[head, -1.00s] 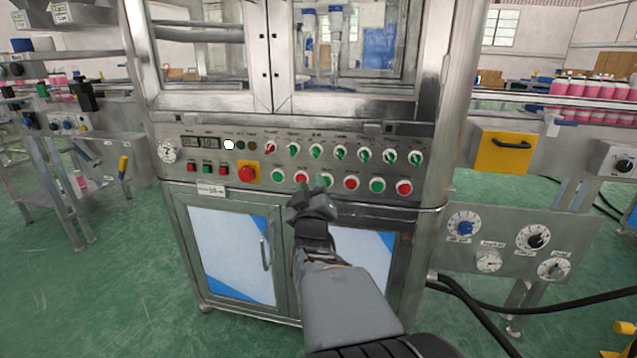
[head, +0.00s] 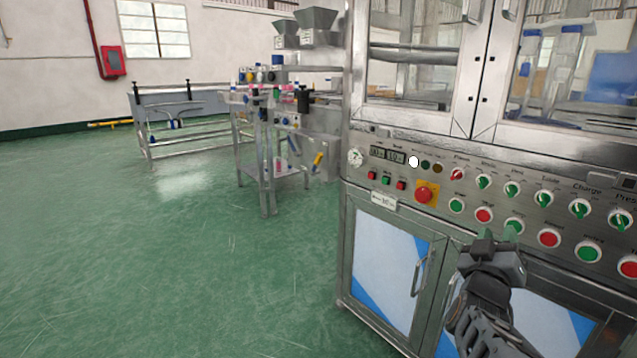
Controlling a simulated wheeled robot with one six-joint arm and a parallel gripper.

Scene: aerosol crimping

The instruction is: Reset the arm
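My gripper (head: 497,236) is at the lower right of the head view, in front of the crimping machine's control panel (head: 400,189). It is dark grey, and its fingertips point toward the row of red and green buttons. The gap between the fingers is too small to make out, and nothing is clearly seen in it. I cannot tell whether it touches the panel. My arm runs down from it to the bottom edge. The panel also has green switches, a white lit lamp (head: 413,161) and a red emergency button on a yellow plate (head: 425,194).
The cabinet door (head: 388,262) with its handle is below the panel. Glass doors (head: 415,50) are above. A steel stand (head: 268,180) with knobs is behind on the left. The green floor (head: 180,260) on the left is clear. A red box (head: 113,60) hangs on the far wall.

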